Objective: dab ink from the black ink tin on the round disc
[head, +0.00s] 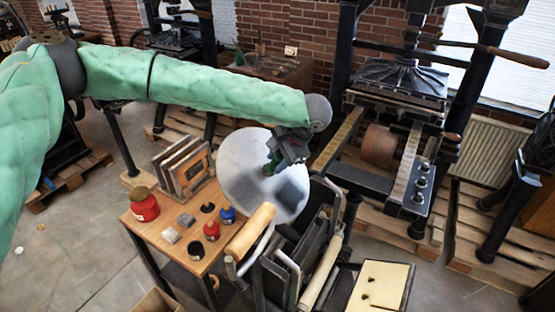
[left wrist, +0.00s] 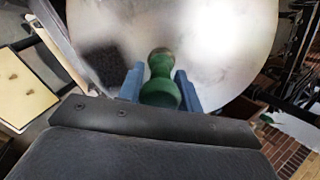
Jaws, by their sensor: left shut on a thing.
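The round disc (head: 240,165) is a large pale grey plate on the press beside the small wooden table; it also fills the top of the left wrist view (left wrist: 215,40). My left gripper (head: 274,158) is over the disc, its blue fingers shut on a green-handled dabber (left wrist: 160,90). The dabber's dark end points at the disc; whether it touches I cannot tell. A squarish dark patch (head: 292,194) lies on the disc, shadow or ink I cannot tell. A black tin (head: 196,250) stands on the table's front part. My right gripper is not in view.
The wooden table (head: 172,217) also holds a red can (head: 144,205), a small red tin (head: 211,231), a blue tin (head: 228,214) and a rack of frames (head: 184,165). Press rollers and levers (head: 250,230) stand just in front of the disc. A large press (head: 400,90) stands at right.

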